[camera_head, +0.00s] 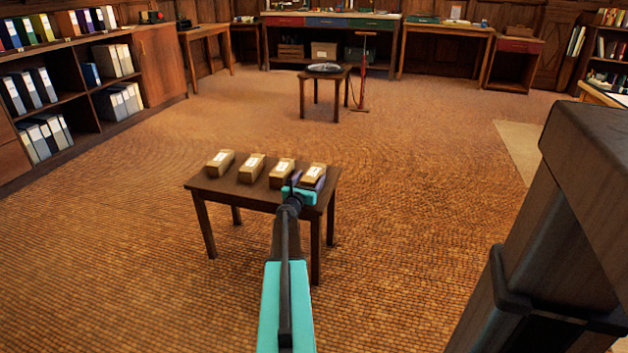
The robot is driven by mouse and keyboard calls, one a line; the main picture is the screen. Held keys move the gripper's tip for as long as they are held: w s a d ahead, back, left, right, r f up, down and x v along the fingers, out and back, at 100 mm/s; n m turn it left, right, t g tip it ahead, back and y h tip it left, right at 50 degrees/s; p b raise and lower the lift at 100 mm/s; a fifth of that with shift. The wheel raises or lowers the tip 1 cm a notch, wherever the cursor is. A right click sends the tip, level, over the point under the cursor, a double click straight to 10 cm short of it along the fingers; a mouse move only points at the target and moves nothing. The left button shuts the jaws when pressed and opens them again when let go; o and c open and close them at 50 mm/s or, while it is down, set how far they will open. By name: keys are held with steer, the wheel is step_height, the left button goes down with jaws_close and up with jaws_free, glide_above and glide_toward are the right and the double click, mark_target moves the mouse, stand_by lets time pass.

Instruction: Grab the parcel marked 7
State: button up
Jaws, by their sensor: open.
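Several small brown parcels stand in a row on a small dark wooden table (240,196) in the head view. Each has a white label on top; the marks are too small to read, so I cannot tell which is marked 7. From left to right there is a far-left parcel (219,163), a second parcel (251,168), a third parcel (281,173) and a far-right parcel (315,172). My gripper (308,184) is open at the near end of the far-right parcel and hides part of it. I cannot tell whether they touch.
Shelves of binders (60,95) line the left. Workbenches (333,22) run along the back wall. The floor around the parcel table is clear.

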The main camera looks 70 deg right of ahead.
mark_target(314, 172)
steer(key=shift+d+b, duration=0.35)
steer(key=shift+d, duration=1.65)
steer(key=c, duration=1.5)
steer(key=shift+r, duration=0.2)
step_height(314, 172, up, 28)
steer(key=p, duration=0.9)
steer(key=shift+f, duration=0.15)
